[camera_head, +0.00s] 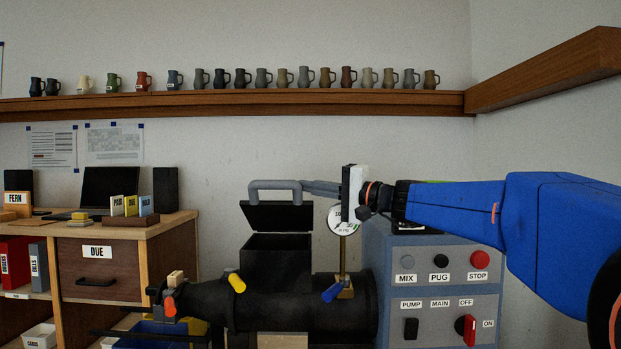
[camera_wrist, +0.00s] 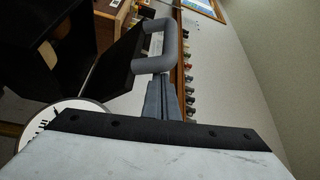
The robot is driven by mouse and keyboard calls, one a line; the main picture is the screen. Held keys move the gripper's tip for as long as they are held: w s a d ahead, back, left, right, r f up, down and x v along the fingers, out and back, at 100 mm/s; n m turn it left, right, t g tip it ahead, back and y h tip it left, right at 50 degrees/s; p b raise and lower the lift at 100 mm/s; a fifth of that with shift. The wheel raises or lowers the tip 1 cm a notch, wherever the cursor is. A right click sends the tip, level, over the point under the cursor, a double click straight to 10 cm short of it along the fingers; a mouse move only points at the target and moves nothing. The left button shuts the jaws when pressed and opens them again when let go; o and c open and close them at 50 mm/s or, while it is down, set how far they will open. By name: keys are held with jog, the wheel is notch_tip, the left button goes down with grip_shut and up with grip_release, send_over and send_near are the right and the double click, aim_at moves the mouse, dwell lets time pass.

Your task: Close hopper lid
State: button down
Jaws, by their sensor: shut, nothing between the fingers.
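The black hopper (camera_head: 276,262) stands on top of the dark machine body, its top open. Its black lid (camera_head: 279,216) is tilted up above the hopper, with a grey bar handle (camera_head: 275,185) along its upper edge. My gripper (camera_head: 306,187) reaches in from the right at handle height, its fingers shut, the tips at or just beside the right end of the handle. In the wrist view the shut fingers (camera_wrist: 163,98) lie against or very close to the grey handle (camera_wrist: 158,62); I cannot tell if they touch. The lid (camera_wrist: 122,52) and dark hopper also show there.
A round pressure gauge (camera_head: 337,221) stands on the machine just below my gripper. A blue-grey control box (camera_head: 437,270) with buttons and switches is to the right. A yellow lever (camera_head: 236,283) and a blue lever (camera_head: 332,291) stick out of the machine. A wooden desk (camera_head: 125,232) stands left.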

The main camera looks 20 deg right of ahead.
jog(key=s+f+n, duration=0.1)
jog(key=s+f+n+y, duration=0.1)
jog(key=f, duration=0.1)
jog(key=s+a+f+n, duration=0.1)
jog(key=shift+f+t+y, duration=0.3)
jog(key=shift+f+t, duration=0.05)
jog(key=shift+t, duration=0.05)
notch_tip(320, 180, down, 8)
jog(key=s, duration=0.2)
jog(key=shift+s+a+f, duration=0.2)
jog(key=shift+a, duration=0.15)
jog(key=r+v, duration=0.1)
jog(key=v, duration=1.6)
jog(key=shift+d, duration=0.25)
jog(key=shift+s+a, duration=0.1)
jog(key=shift+s, duration=0.05)
